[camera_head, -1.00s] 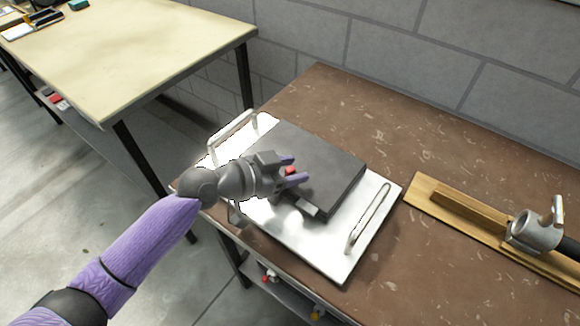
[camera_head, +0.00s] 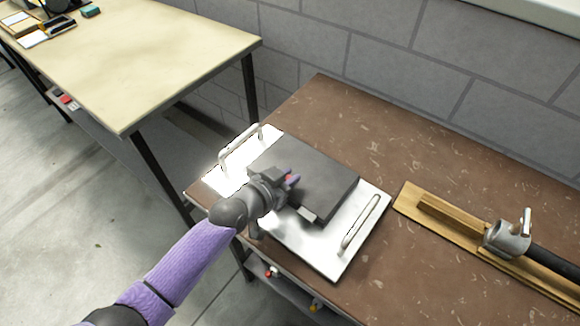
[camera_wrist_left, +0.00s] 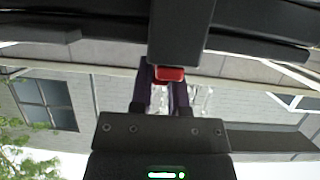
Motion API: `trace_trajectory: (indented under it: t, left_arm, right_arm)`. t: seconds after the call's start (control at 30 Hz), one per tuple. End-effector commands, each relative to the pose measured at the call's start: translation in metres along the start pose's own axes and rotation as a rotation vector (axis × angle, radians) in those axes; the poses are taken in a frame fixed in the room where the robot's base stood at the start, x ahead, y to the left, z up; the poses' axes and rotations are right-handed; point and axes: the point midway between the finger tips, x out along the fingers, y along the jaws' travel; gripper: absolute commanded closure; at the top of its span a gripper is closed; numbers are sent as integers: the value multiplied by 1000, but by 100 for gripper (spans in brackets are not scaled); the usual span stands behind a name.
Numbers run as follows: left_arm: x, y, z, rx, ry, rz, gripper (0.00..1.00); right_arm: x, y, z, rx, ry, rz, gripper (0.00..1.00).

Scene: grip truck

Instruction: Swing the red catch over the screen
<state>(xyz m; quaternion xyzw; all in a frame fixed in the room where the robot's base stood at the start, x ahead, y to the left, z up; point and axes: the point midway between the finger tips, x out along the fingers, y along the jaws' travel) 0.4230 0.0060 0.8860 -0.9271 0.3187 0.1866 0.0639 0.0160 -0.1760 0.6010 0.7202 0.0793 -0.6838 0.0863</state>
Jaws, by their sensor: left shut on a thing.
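The dark grey flat screen (camera_head: 325,172) lies on a white metal tray (camera_head: 335,262) with a handle at each end. My left gripper (camera_head: 292,178) is at the screen's left part, its purple fingers shut on the red catch (camera_head: 290,178). In the left wrist view the red catch (camera_wrist_left: 170,73) shows between the two dark fingers of the gripper (camera_wrist_left: 162,90), against a black block. Much of the catch is hidden by the gripper. My right gripper is not in view.
The tray stands on a brown table (camera_head: 400,140) against a grey block wall. A wooden board (camera_head: 440,222) with a metal clamp (camera_head: 508,238) lies to the right. A cream table (camera_head: 150,60) stands at the back left.

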Motion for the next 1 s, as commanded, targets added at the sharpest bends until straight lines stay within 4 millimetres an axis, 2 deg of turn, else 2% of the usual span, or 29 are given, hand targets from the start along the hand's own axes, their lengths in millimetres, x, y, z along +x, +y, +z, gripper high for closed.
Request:
trace_trajectory:
  t: [0.27, 0.3, 0.47, 0.77, 0.87, 1.0]
  left_arm:
    - [1, -1, -1, -3, 7, -9, 100]
    - [1, -1, -1, -3, 7, -9, 78]
    - [1, -1, 0, -3, 6, -8, 44]
    - [-2, -1, -1, -3, 4, -8, 44]
    - [-14, -1, -2, -3, 4, -8, 44]
    - [-49, 0, -4, -2, 2, -8, 44]
  right_arm:
    - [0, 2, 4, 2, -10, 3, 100]
    - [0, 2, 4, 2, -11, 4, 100]
    - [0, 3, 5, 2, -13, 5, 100]
    - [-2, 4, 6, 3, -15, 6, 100]
    - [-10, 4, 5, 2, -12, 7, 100]
    - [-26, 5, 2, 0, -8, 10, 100]
